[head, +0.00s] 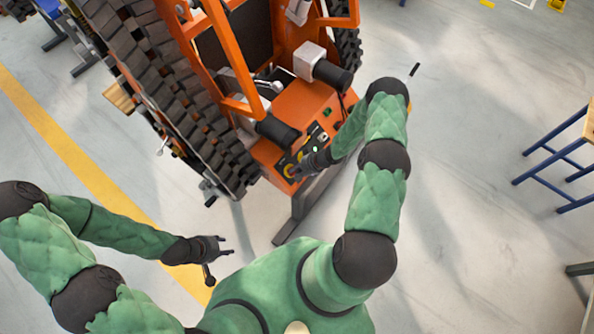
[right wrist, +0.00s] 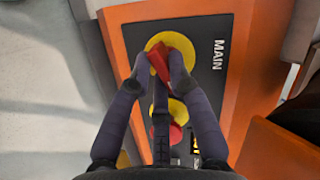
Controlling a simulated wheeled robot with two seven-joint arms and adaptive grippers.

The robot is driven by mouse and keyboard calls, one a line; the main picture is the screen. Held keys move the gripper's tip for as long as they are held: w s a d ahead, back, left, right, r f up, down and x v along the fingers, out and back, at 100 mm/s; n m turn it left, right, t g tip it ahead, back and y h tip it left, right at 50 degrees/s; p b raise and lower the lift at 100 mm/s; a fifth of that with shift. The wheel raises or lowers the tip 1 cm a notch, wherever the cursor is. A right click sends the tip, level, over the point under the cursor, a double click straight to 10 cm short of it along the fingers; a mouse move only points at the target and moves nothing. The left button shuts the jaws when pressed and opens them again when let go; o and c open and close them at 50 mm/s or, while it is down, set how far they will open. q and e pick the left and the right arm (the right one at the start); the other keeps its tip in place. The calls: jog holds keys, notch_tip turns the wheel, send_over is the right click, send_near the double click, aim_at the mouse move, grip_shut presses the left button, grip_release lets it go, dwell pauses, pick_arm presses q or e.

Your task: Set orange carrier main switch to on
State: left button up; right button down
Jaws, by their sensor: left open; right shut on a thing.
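The orange tracked carrier (head: 302,108) stands ahead of me, with its control panel facing me. In the right wrist view its main switch (right wrist: 160,62) is a red handle on a round yellow plate (right wrist: 184,42), beside the label MAIN (right wrist: 217,55). The handle sits tilted between my fingertips. My right gripper (right wrist: 159,68) is shut on the red handle and hides part of it. In the head view my right gripper (head: 298,170) is at the panel and covers the switch. My left gripper (head: 224,245) is open and empty, away from the carrier, low at the left.
Below the main switch are another yellow round part (right wrist: 178,110) and a red button (right wrist: 175,133), partly hidden by my fingers. The carrier's black track (head: 170,95) is on the left. A blue-legged table (head: 560,158) stands at the far right. Open floor lies between.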

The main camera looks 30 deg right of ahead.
jog(key=m+t+b, duration=0.1)
jog(key=m, duration=0.3)
jog(key=shift+s+f+m+y, duration=0.1)
jog(key=shift+m+y, duration=0.2)
jog(key=shift+y, duration=0.1)
dwell(0.4)
jog(key=c, duration=1.1)
grip_release()
jog(key=shift+c, duration=0.2)
jog(key=v, duration=1.2)
jog(key=shift+a, duration=0.1)
